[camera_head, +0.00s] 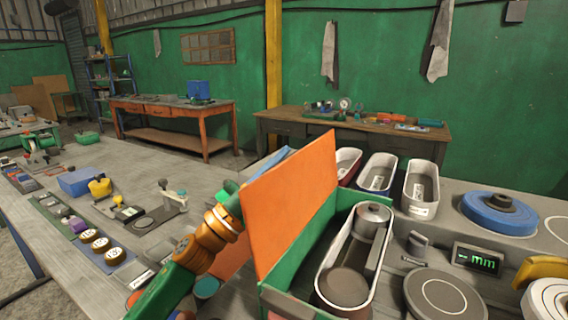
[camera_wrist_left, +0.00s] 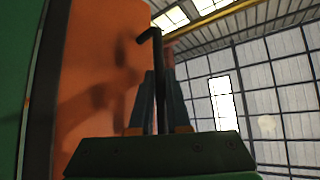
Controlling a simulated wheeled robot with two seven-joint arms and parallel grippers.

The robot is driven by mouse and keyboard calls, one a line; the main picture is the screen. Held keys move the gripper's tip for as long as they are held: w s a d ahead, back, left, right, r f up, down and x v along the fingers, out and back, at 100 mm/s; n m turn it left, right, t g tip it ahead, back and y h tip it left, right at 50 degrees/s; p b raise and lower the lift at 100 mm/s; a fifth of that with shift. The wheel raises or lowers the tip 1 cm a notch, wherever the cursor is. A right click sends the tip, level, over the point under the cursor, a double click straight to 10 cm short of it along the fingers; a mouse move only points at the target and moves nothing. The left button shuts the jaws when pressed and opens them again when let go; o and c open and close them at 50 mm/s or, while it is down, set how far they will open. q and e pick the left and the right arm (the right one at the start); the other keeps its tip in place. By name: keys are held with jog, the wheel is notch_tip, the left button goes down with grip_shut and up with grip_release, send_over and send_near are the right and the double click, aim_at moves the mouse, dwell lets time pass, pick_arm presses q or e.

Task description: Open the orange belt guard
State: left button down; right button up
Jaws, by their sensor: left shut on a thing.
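The orange belt guard (camera_head: 300,195) is a flat panel standing steeply upright at the left edge of a green housing (camera_head: 290,300). Inside the housing, a white-rimmed oval bay with grey round parts (camera_head: 345,286) is uncovered. My left gripper (camera_head: 230,192) is at the guard's left face, its fingertips partly hidden by the panel. In the left wrist view, my left gripper (camera_wrist_left: 160,75) is shut on a dark, hooked handle (camera_wrist_left: 155,60), with the orange guard (camera_wrist_left: 105,75) filling the left side. My right gripper is not in view.
Around the housing on the bench are white-rimmed trays (camera_head: 421,185), a blue disc (camera_head: 500,213), a grey disc (camera_head: 442,296) and a small display (camera_head: 477,259). Small parts and fixtures, including a blue bin (camera_head: 78,182), lie on the bench at left.

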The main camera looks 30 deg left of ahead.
pick_arm(q)
jog(key=c, duration=0.9)
grip_release()
jog(key=shift+f, duration=0.1)
jog(key=shift+a, duration=0.1)
jog(key=b+v, duration=0.3)
jog(key=v, duration=0.4)
jog(key=shift+b, duration=0.4)
